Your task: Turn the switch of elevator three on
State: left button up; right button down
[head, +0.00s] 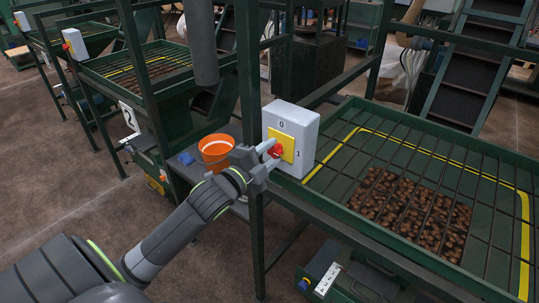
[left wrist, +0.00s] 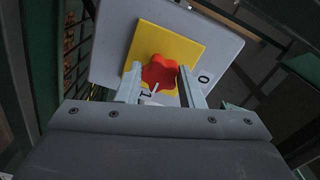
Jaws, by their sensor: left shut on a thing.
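A light grey switch box (head: 302,118) is mounted on a dark green post, with a yellow plate (head: 289,144), a red knob (head: 276,151) and the marks 0 and 1. My left gripper (head: 271,155) is shut on the red knob, one finger on each side. The left wrist view shows the knob (left wrist: 160,69) between the fingertips, on the yellow plate (left wrist: 193,50) of the box (left wrist: 110,38). A white line on the knob points towards the 1. The number of this elevator is not visible. My right gripper is not in view.
A green grated hopper (head: 405,140) with brown nuts lies right of the box. An orange bucket (head: 216,149) stands behind my left arm. Further left are a 2 sign (head: 129,117) and other switch boxes (head: 74,44). Green posts stand close to my gripper.

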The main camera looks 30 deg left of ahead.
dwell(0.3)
pick_arm(q)
jog(key=o, duration=1)
jog(key=shift+s, duration=0.1)
jog(key=shift+s, duration=0.25)
jog(key=shift+s+a, duration=0.25)
jog(key=shift+s, duration=2.55)
jog(key=shift+s+a, duration=0.2)
jog(key=shift+s, duration=2.55)
jog(key=shift+s+a, duration=0.25)
jog(key=shift+s, duration=2.55)
